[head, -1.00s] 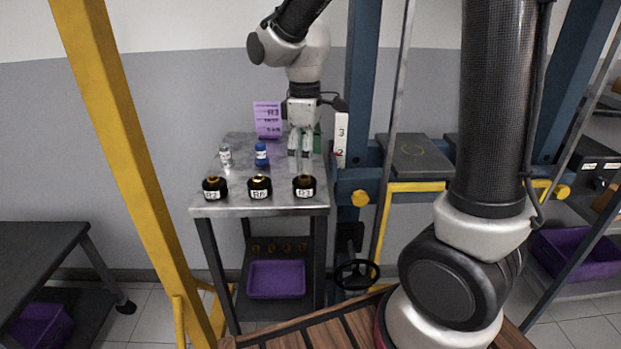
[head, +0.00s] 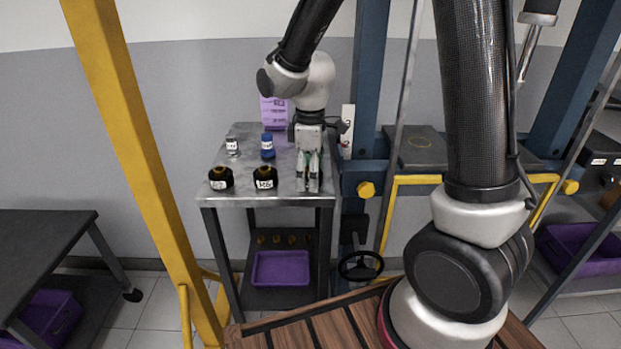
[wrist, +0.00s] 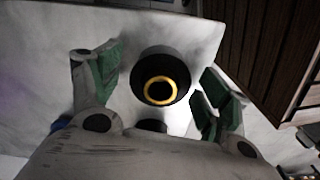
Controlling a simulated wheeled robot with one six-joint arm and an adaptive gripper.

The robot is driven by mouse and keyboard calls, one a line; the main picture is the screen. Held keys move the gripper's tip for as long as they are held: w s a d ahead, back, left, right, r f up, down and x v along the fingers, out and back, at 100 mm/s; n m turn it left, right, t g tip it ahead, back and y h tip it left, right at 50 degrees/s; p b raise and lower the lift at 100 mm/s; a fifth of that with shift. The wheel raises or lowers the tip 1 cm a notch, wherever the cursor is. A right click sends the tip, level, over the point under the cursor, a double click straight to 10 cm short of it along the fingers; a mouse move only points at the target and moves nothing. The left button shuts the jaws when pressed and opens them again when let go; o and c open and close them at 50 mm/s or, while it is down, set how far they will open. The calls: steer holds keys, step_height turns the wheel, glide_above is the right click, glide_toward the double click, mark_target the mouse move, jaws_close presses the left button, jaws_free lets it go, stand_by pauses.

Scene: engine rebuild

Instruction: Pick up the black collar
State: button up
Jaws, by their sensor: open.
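A black collar (wrist: 177,65) with a gold ring in its middle stands on the metal table between my gripper's spread fingers in the wrist view. My gripper (wrist: 160,80) is open, with no visible finger contact on it. In the head view my gripper (head: 308,187) points down over the table's front right part and hides that collar. Two similar black collars with white labels, one at the left (head: 221,179) and one in the middle (head: 265,178), stand in a row along the front. A dark shape (wrist: 151,126) shows partly behind my gripper's palm.
On the metal table (head: 245,201), a small clear jar (head: 232,147) and a blue bottle (head: 267,146) stand behind the collars. A yellow post (head: 130,160) rises at the left; a blue frame (head: 366,90) stands right of the table.

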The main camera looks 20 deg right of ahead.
steer(key=shift+r, duration=0.1)
steer(key=c, duration=1.5)
